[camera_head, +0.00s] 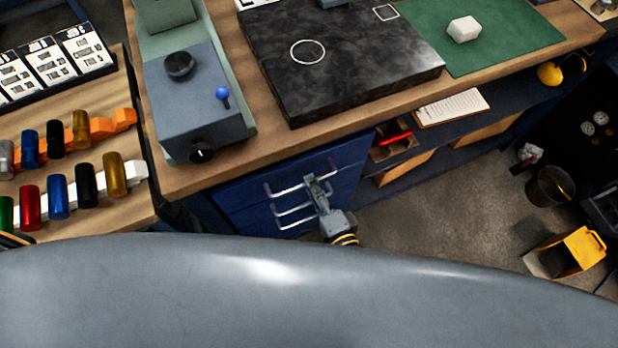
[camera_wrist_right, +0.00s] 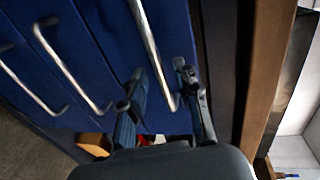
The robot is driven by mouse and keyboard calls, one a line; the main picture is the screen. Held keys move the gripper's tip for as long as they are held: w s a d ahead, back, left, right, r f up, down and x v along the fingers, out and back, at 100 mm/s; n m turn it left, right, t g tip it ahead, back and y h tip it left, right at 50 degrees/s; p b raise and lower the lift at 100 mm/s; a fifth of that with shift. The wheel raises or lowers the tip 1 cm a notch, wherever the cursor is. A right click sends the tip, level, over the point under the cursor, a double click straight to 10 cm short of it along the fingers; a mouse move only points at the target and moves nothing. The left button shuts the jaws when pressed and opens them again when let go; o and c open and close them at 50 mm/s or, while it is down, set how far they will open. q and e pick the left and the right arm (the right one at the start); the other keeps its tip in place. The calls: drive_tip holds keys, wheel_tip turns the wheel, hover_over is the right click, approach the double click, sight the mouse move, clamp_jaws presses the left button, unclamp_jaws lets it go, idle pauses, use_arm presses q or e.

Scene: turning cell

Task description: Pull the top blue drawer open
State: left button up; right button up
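The blue drawer unit (camera_head: 345,160) sits under the workbench, with several silver bar handles on its front. The top drawer (camera_wrist_right: 170,25) is the blue panel closest to the wooden bench edge in the right wrist view and looks closed. Its handle (camera_wrist_right: 146,32) runs between the fingers of my right gripper (camera_wrist_right: 160,82). These fingers are apart, one on each side of the handle's end, with a gap visible. In the head view my right gripper (camera_head: 313,184) is in front of the handles and hides part of them. My left gripper is not in view.
The wooden workbench (camera_head: 185,182) overhangs the drawers, with a grey machine (camera_head: 190,100) and a dark stone plate (camera_head: 340,60) on top. An open shelf (camera_head: 440,150) lies to the right.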

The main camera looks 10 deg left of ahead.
drive_tip(key=shift+x, duration=1.35)
clamp_jaws()
